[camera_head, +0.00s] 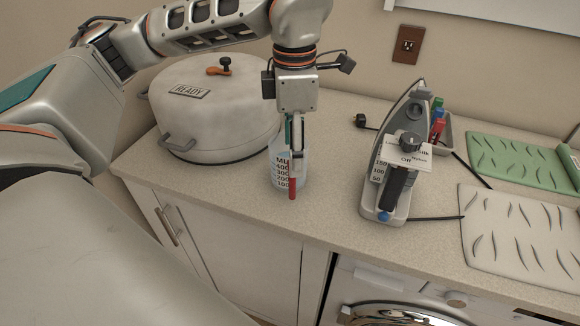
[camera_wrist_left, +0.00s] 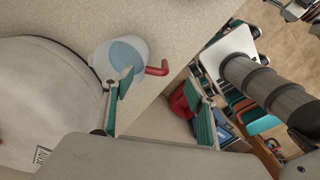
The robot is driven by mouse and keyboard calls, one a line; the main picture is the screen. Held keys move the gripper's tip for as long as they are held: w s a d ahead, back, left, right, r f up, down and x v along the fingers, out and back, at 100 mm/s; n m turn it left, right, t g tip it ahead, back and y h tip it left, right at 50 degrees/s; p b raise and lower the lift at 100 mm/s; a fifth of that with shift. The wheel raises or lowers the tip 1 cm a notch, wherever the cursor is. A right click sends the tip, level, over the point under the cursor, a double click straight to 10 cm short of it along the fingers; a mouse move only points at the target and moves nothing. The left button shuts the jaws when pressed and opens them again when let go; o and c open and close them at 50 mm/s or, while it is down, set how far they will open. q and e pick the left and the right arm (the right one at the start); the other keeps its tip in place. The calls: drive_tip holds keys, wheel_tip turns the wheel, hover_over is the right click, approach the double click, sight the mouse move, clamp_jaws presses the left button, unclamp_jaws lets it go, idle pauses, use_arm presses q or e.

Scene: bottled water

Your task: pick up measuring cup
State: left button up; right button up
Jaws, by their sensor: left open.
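The measuring cup (camera_head: 279,171) is clear with dark number markings and a red handle (camera_head: 292,188). It stands on the counter's front part, just right of the big pot. In the left wrist view the cup (camera_wrist_left: 120,52) shows from above, with its red handle pointing right. My left gripper (camera_head: 294,140) is above and in front of the cup, pointing down, and hides part of it. In the left wrist view the two fingers of the left gripper (camera_wrist_left: 163,100) are wide apart with nothing between them. I cannot tell whether a finger touches the cup. My right gripper is out of view.
A large white pot (camera_head: 220,125) marked READY stands close left of the cup. An iron (camera_head: 400,150) stands upright to the right, with bare counter (camera_head: 335,150) between. A green mat (camera_head: 515,162) and a white mat (camera_head: 520,240) lie farther right. The counter's front edge is near the cup.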

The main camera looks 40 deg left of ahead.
use_arm(q)
wheel_tip(320, 180, down, 3)
drive_tip(key=shift+r, duration=0.2)
drive_tip(key=shift+w+a+f, duration=0.1)
drive_tip(key=shift+a+f, duration=0.1)
drive_tip(key=shift+f, duration=1.05)
drive_tip(key=shift+w+a+f, duration=0.1)
drive_tip(key=shift+a+f, duration=0.05)
drive_tip(key=shift+f, duration=1.05)
clamp_jaws()
